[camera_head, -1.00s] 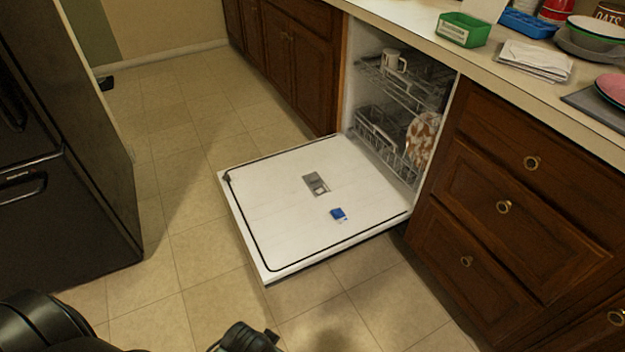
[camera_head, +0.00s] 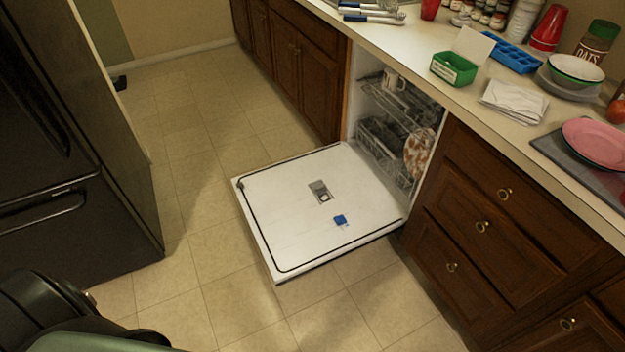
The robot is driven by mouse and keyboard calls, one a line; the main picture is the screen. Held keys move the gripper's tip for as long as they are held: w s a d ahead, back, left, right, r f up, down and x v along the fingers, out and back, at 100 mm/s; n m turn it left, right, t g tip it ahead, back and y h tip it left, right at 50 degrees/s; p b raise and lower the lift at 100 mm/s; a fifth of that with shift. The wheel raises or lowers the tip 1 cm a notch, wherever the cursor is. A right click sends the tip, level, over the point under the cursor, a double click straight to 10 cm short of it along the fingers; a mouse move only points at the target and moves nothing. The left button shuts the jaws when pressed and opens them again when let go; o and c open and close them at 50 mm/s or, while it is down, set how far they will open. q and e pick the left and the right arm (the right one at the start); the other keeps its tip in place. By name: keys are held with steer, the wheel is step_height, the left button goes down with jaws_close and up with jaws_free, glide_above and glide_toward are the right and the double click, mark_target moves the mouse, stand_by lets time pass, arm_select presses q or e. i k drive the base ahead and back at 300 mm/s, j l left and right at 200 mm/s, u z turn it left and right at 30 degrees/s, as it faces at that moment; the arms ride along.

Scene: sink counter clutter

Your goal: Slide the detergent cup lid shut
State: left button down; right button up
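The dishwasher door (camera_head: 290,222) lies folded down flat, its white inner face up. The grey detergent cup (camera_head: 320,191) is set in the middle of the door. A small pale patch shows at its near end; whether the lid is open is too small to tell. A blue packet (camera_head: 341,220) lies on the door, nearer to me than the cup and apart from it. Neither gripper shows in the head view; only dark and greenish parts of my own body show at the bottom left.
The dishwasher racks (camera_head: 385,135) hold a white mug (camera_head: 393,80) and a patterned plate (camera_head: 418,153). Drawers (camera_head: 480,226) stand right of the door, and a black fridge (camera_head: 70,170) stands left. Tiled floor (camera_head: 200,250) is clear between. The counter above carries a green box (camera_head: 453,69) and dishes.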

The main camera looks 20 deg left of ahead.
mark_target(318, 186)
steer(key=k+z, duration=0.3)
steer(key=z, duration=0.15)
steer(key=k+l+z, duration=0.15)
steer(key=z, duration=0.35)
steer(key=j+z, duration=0.25)
steer(key=j, duration=0.8)
steer(key=j+z, duration=0.25)
steer(key=j, duration=0.8)
